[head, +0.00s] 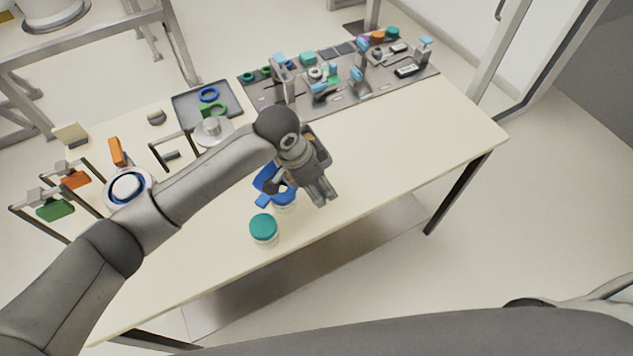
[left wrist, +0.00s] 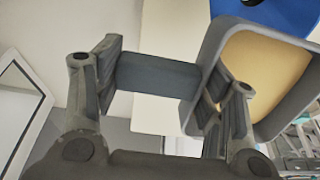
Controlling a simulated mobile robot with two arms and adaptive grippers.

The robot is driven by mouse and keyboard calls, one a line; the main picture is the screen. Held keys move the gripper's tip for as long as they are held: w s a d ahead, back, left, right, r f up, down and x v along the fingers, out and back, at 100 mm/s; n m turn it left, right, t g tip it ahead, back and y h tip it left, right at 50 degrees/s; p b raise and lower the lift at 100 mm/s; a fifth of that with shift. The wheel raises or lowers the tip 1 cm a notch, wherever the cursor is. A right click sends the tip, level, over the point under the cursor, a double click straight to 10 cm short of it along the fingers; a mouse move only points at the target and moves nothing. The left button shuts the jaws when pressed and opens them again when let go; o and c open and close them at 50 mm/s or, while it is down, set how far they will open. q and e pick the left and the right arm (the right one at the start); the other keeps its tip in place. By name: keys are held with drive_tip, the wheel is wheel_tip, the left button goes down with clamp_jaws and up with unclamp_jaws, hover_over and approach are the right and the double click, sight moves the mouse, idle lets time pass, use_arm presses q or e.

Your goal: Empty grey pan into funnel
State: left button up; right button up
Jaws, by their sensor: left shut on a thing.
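The grey pan (head: 323,147) is held above the table in the head view, partly hidden behind my left gripper (head: 318,188). In the left wrist view my left gripper (left wrist: 160,74) is shut on the dark grey handle of the pan (left wrist: 208,62). The pan has a tan content or floor inside; I cannot tell which. The blue funnel (head: 268,181) is beside and below the pan, seemingly on a white jar (head: 285,206), partly hidden by my gripper. Blue at the top of the left wrist view is likely the funnel (left wrist: 272,14). My right gripper is not in view.
A white jar with a teal lid (head: 263,229) stands near the table's front edge. A grey tray (head: 182,107) with blue and green rings, a round scale (head: 212,131) and a tool board (head: 262,94) stand behind. The table's right part (head: 430,130) is clear.

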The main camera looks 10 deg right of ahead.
use_arm(q)
drive_tip(key=shift+a+r+h, duration=0.2)
drive_tip(key=shift+h, duration=0.4)
drive_tip(key=shift+s+a+r+t+h+b, duration=0.15)
drive_tip(key=shift+t+h+b, duration=0.15)
drive_tip(key=shift+h+b, duration=0.2)
drive_tip(key=shift+r+h+b, duration=0.15)
drive_tip(key=shift+h+b, duration=0.35)
drive_tip(key=shift+b, duration=0.5)
drive_tip(key=shift+r+t+h+b, duration=0.1)
drive_tip(key=shift+t+h+b, duration=0.25)
drive_tip(key=shift+b, duration=0.7)
drive_tip(key=h+b, duration=0.2)
drive_tip(key=b, duration=0.2)
drive_tip(key=a+t+h+b, duration=0.1)
drive_tip(key=h+b, duration=0.1)
drive_tip(key=b, duration=0.3)
drive_tip(key=a+t+h+b, duration=0.1)
drive_tip(key=h+b, duration=0.1)
drive_tip(key=b, duration=0.2)
drive_tip(key=shift+s+a+r, duration=0.2)
drive_tip(key=shift+s, duration=0.15)
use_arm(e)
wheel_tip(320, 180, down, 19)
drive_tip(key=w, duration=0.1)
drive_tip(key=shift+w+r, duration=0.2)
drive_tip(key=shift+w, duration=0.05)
use_arm(q)
drive_tip(key=shift+b, duration=0.3)
